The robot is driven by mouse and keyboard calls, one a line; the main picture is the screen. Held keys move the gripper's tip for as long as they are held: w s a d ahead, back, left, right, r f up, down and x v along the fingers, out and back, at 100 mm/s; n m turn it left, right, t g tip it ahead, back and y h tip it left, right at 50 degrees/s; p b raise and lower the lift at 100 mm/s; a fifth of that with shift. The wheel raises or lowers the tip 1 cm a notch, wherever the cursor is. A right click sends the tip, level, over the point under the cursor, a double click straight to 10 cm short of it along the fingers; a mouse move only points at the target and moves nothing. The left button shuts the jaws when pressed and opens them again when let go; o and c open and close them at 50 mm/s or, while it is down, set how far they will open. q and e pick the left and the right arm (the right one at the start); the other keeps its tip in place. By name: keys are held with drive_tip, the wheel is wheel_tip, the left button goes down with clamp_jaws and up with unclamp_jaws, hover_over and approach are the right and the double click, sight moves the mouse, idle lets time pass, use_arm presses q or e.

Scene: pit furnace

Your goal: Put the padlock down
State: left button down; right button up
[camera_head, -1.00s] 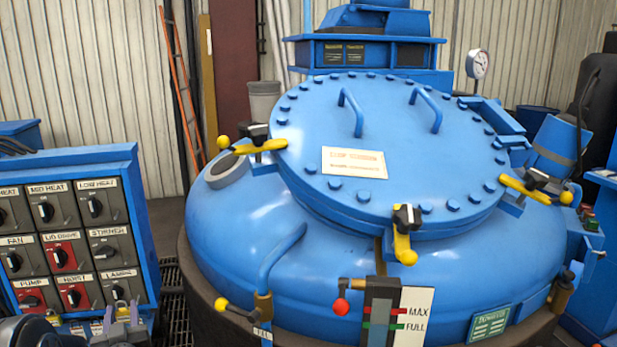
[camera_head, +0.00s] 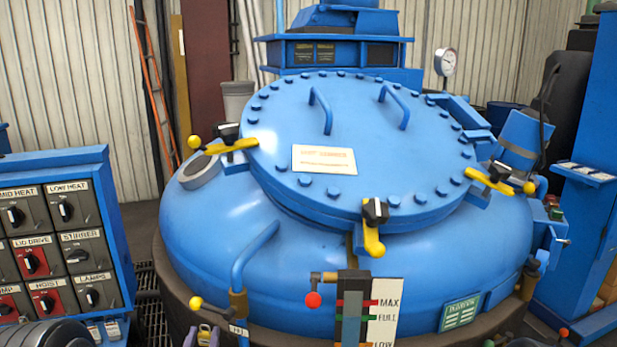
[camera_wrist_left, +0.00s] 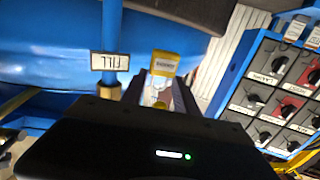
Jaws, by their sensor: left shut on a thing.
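My left gripper (camera_head: 204,338) is at the bottom edge of the head view, mostly cut off. It is shut on the padlock (camera_wrist_left: 165,64), which has a yellow body with a label and shows between the two dark fingers in the left wrist view. The gripper is in front of the blue furnace, just left of the FILL tag. My right gripper is not in view.
The blue furnace (camera_head: 330,270) with its bolted round lid (camera_head: 370,165) and yellow clamps fills the middle. A switch panel (camera_head: 75,180) stands at the left. A pipe (camera_head: 245,260) with a yellow-knobbed valve is close to the gripper. A gauge plate (camera_head: 385,310) is to its right.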

use_arm(q)
drive_tip(key=d, duration=0.2)
drive_tip(key=d+h, duration=0.1)
drive_tip(key=shift+s+d+f+m, duration=0.3)
drive_tip(key=shift+d+m, duration=0.1)
drive_tip(key=shift+a, duration=0.15)
